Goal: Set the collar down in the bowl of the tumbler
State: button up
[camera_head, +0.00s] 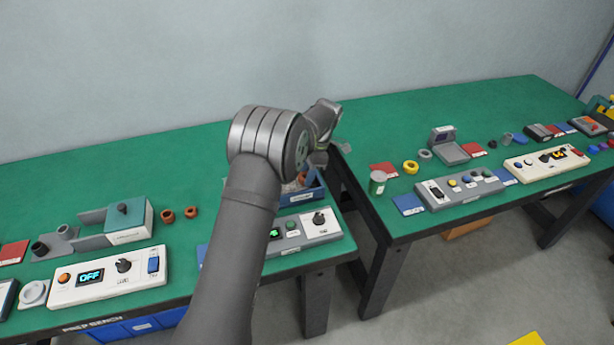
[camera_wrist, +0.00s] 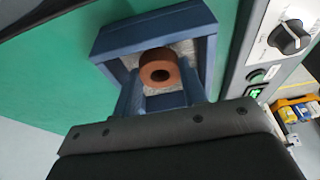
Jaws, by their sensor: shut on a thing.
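The collar (camera_wrist: 157,56), a short brown ring with a dark hole, is between the fingers of my gripper (camera_wrist: 160,88) in the wrist view. It shows over the tumbler's bowl (camera_wrist: 122,40), an open blue box with grey grainy material inside. I cannot tell whether the collar touches that material. In the camera_head view my gripper (camera_head: 318,159) is over the blue bowl (camera_head: 307,196) at the right end of the left table. My arm hides much of the bowl there.
A grey control panel (camera_head: 330,232) with a knob and green buttons stands in front of the bowl. Two brown rings (camera_head: 180,214) lie left of my arm. A white OFF panel (camera_head: 110,280) stands further left. A gap separates the tables; the right table (camera_head: 390,140) holds several small items.

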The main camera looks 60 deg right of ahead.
jog(key=shift+f, duration=0.75)
jog(key=shift+f, duration=0.1)
jog(key=o, duration=1.1)
jog(key=v, duration=1.2)
